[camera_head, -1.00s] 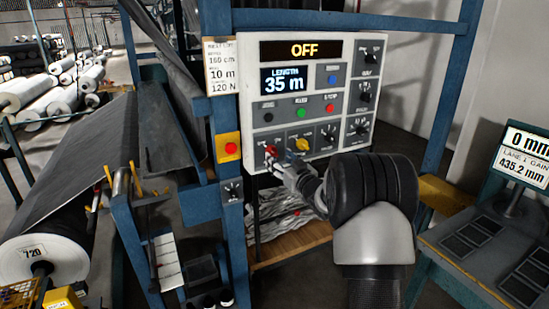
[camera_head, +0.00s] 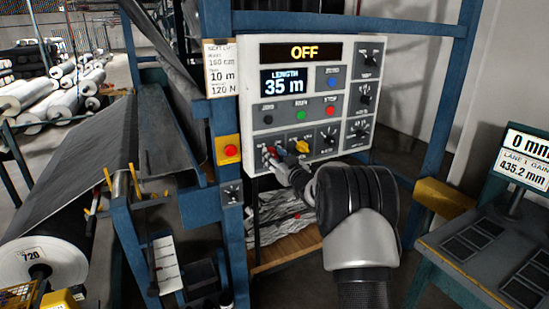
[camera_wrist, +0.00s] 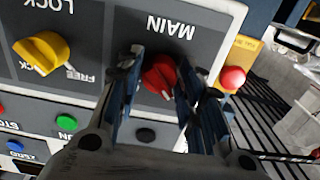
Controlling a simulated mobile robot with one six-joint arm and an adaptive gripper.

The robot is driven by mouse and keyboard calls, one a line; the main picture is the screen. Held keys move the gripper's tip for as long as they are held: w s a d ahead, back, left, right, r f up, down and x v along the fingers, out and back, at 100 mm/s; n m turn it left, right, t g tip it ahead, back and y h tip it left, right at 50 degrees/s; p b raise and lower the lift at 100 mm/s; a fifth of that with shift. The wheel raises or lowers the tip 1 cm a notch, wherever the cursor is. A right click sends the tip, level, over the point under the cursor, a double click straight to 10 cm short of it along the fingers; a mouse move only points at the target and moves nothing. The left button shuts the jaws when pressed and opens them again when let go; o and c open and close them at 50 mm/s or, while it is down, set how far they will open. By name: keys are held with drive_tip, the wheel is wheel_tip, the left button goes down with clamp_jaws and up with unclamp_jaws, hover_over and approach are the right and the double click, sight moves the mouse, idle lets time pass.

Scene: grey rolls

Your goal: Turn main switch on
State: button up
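The main switch is a red rotary knob (camera_wrist: 158,77) with a white pointer mark, beside the "MAIN" label in the wrist view, where the panel appears upside down. In the head view the red knob (camera_head: 269,152) is at the lower left of the control panel (camera_head: 350,78), partly hidden by my gripper. My gripper (camera_wrist: 158,82) is open, with one finger on each side of the red knob. A gap shows between the left finger and the knob; contact on the right side is unclear. The panel's top display (camera_head: 303,53) reads "OFF".
A yellow lock knob (camera_wrist: 42,52) sits next to the main switch. Green (camera_wrist: 67,122) and other coloured buttons are close by. A red button on a yellow box (camera_head: 229,149) is on the blue post left of the panel. A desk with a screen (camera_head: 522,159) stands at right.

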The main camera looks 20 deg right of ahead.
drive_tip(key=c, duration=0.5)
drive_tip(key=shift+c, duration=0.2)
drive_tip(key=shift+p, duration=0.35)
drive_tip(key=m+p, duration=0.3)
drive_tip(key=m, duration=0.1)
drive_tip(key=shift+r, duration=0.15)
drive_tip(key=m+p, duration=0.3)
drive_tip(key=shift+m, duration=0.3)
drive_tip(key=m+p, duration=0.3)
drive_tip(key=m, duration=0.2)
drive_tip(key=shift+a, duration=0.1)
drive_tip(key=m+p, duration=0.2)
drive_tip(key=m, duration=0.3)
drive_tip(key=shift+m, duration=0.3)
